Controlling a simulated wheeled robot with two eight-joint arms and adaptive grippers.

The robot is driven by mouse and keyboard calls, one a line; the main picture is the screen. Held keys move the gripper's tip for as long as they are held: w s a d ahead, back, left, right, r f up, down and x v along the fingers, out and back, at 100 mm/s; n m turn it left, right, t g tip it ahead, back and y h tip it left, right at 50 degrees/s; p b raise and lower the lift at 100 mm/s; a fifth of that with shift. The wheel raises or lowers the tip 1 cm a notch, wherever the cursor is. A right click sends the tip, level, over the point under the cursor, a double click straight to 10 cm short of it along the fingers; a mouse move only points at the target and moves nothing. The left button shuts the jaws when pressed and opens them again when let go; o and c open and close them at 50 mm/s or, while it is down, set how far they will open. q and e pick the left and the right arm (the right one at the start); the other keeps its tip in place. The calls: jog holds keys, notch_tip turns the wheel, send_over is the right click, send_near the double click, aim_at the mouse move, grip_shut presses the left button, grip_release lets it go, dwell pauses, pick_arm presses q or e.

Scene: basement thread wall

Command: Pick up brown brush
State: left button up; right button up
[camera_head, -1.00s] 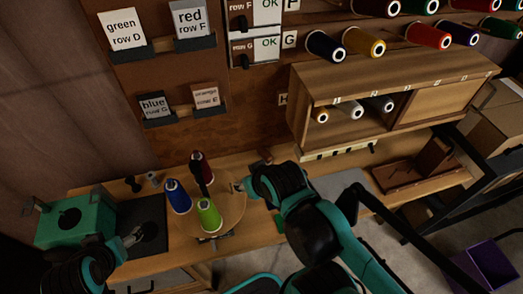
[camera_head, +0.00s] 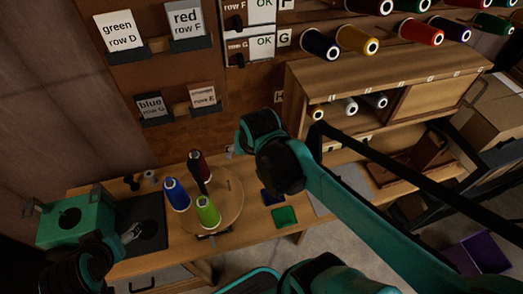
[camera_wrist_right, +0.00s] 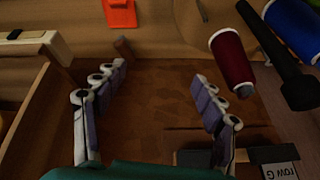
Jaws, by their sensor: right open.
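A small brown upright piece (camera_wrist_right: 123,48), possibly the brown brush, stands where the bench meets the wall in the right wrist view. It is just beyond the left finger of my right gripper (camera_wrist_right: 160,85), which is open and empty, facing the brown wall board. I cannot tell whether they touch. In the head view my right gripper (camera_head: 232,151) is mostly hidden by its own wrist, above the back of the bench; no brush is clear there. My left gripper (camera_head: 130,234) is low at the left, near the dark mat; its jaws are too small to read.
A round wooden turntable (camera_head: 232,203) holds red, blue and green thread cones; the red cone (camera_wrist_right: 231,58) is close to my right gripper. A wooden cabinet (camera_head: 305,95) stands to the right. Blue and green pads (camera_head: 285,215) lie on the bench. A teal box (camera_head: 75,218) stands left.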

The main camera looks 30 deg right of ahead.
jog(key=w+d+f+m+g+p, duration=0.1)
jog(key=w+d+f+m, duration=0.2)
jog(key=w+f, duration=0.1)
jog(key=w+d+f+m+g+p, duration=0.1)
jog(key=w+d+f+m+g, duration=0.1)
jog(key=w+d+f+m, duration=0.2)
jog(key=w+d+f+m+g+h+p, duration=0.1)
jog(key=w+d+f+m, duration=0.3)
jog(key=shift+w+f+g, duration=0.25)
jog(key=shift+g, duration=0.15)
jog(key=f, duration=0.1)
jog(key=f+b, duration=0.1)
jog(key=f, duration=0.1)
jog(key=shift+d+f, duration=0.15)
jog(key=shift+d, duration=0.2)
notch_tip(320, 180, down, 4)
jog(key=shift+d+f+b, duration=0.15)
jog(key=shift+b, duration=0.75)
jog(key=shift+f, duration=0.35)
jog(key=shift+r, duration=0.1)
jog(key=c, duration=0.9)
